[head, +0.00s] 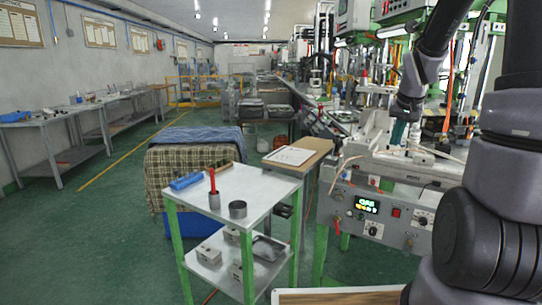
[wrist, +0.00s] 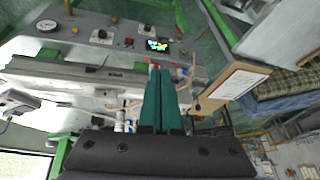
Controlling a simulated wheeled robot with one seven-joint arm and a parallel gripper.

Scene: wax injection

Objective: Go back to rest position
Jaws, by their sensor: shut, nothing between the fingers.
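My gripper (head: 397,138) shows in the head view at the right, at the end of my arm, over the wax injection machine (head: 385,205). Its teal fingers are small and partly hidden by the machine there. In the wrist view my gripper (wrist: 160,72) points up the picture, its two teal fingers side by side and shut with nothing between them. The machine's control panel (wrist: 125,36), with a lit display, lies beyond the fingertips. Whether the fingertips touch anything cannot be told.
A small white-topped cart (head: 240,205) with green legs stands in front, holding a blue item, a red-handled tool and a dark cup. A wooden-edged board with paper (head: 290,155) lies beside the machine. Green floor (head: 110,235) is free at the left.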

